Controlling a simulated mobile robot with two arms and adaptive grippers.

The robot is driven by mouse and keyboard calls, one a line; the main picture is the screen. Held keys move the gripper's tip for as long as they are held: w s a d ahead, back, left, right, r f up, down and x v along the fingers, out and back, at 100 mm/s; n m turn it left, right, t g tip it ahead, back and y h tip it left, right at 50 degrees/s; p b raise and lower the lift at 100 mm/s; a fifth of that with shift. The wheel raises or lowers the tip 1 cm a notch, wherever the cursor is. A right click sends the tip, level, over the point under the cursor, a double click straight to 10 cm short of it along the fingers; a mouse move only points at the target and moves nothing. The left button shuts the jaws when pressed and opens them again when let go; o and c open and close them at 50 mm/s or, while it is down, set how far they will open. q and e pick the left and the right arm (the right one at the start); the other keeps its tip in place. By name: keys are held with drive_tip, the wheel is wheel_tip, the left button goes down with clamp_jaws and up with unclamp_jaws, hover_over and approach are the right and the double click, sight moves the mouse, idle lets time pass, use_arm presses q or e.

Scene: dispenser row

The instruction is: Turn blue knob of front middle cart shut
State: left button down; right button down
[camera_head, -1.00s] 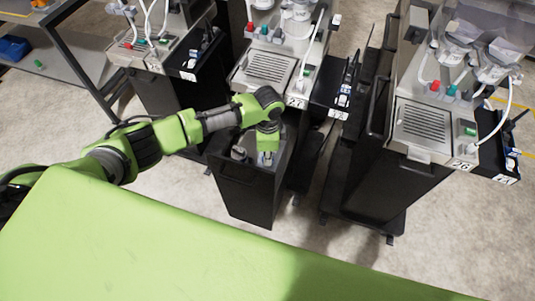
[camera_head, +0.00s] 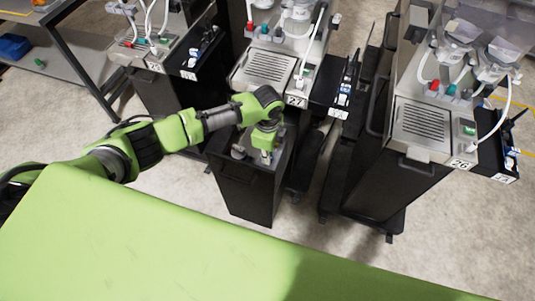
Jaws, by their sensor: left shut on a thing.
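The front middle cart (camera_head: 268,66), labelled 27, has a grey ribbed top and a black open-topped bin (camera_head: 243,195) at its front. My left gripper (camera_head: 266,158) points down into the open top of this bin. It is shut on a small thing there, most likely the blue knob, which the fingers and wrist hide. A pale grey fitting stands beside it inside the bin. My right gripper is not in view.
Cart 26 (camera_head: 423,122) stands at the right, its black body close to the middle cart. Another cart (camera_head: 150,48) stands at the back left. A black side tray (camera_head: 333,98) juts out right of the middle cart. Bare floor (camera_head: 300,235) shows in front.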

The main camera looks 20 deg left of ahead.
use_arm(q)
drive_tip(key=shift+d, duration=0.15)
drive_tip(key=c, duration=2.1)
unclamp_jaws()
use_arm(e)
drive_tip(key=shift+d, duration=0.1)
use_arm(q)
wheel_tip(320, 180, up, 12)
